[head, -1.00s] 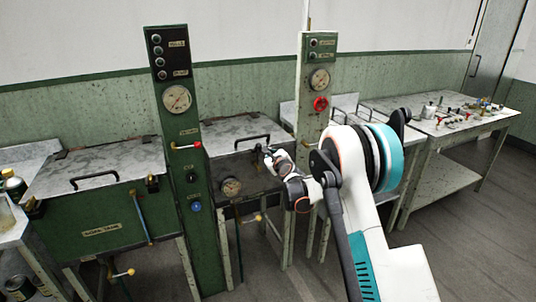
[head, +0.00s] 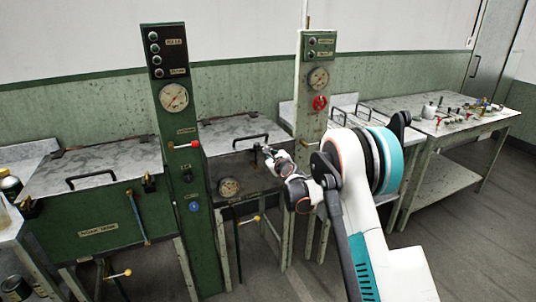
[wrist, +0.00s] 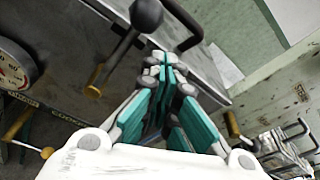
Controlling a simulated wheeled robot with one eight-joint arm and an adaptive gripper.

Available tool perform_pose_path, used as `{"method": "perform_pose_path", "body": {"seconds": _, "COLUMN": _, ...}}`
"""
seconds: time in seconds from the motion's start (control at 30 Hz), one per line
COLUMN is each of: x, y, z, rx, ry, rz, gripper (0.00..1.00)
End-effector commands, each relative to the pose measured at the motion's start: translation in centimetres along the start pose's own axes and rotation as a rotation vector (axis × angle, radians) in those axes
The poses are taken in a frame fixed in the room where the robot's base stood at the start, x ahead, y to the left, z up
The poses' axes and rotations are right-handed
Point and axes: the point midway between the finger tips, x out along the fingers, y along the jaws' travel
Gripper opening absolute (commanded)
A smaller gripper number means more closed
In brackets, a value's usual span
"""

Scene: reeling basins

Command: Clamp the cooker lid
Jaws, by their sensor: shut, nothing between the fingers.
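The cooker is the dark middle basin, with a grey metal lid (head: 222,128) lying flat and closed on it. The lid's black bar handle (head: 251,138) shows in the head view, and part of it in the wrist view (wrist: 187,28). In the wrist view a clamp lever with a black ball knob (wrist: 146,15) and brass base stands at the lid's front edge, left of my fingers. A second brass piece (wrist: 232,123) shows at the right. My gripper (head: 267,152) is at the cooker's front right, its teal fingers (wrist: 166,66) shut and empty, apart from the knob.
A green control post (head: 180,130) with a gauge and red lever stands left of the cooker, a paler post (head: 310,120) behind right. A green basin (head: 100,225) stands at left. A round gauge (wrist: 14,66) is on the cooker's front. A table (head: 455,112) with small parts stands far right.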

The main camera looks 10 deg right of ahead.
Motion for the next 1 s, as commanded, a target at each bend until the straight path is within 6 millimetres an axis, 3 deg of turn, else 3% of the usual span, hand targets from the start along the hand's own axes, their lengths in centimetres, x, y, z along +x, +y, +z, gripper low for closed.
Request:
{"method": "perform_pose_path", "body": {"seconds": 0.07, "x": 0.4, "y": 0.2, "z": -1.6, "rx": -0.001, "ry": 0.001, "rz": -0.001, "gripper": 0.0}}
{"method": "perform_pose_path", "body": {"seconds": 0.3, "x": -5.4, "y": 0.3, "z": -0.8, "rx": -0.001, "ry": 0.001, "rz": 0.0, "gripper": 0.0}}
{"method": "perform_pose_path", "body": {"seconds": 0.5, "x": -8.4, "y": 0.5, "z": -1.1, "rx": 0.0, "ry": 0.001, "rz": -0.001, "gripper": 0.0}}
{"method": "perform_pose_path", "body": {"seconds": 0.7, "x": -9.7, "y": 0.7, "z": -1.2, "rx": -0.001, "ry": 0.001, "rz": -0.001, "gripper": 0.0}}
{"method": "perform_pose_path", "body": {"seconds": 1.0, "x": -9.7, "y": 0.7, "z": -1.2, "rx": -0.001, "ry": 0.001, "rz": -0.001, "gripper": 0.0}}
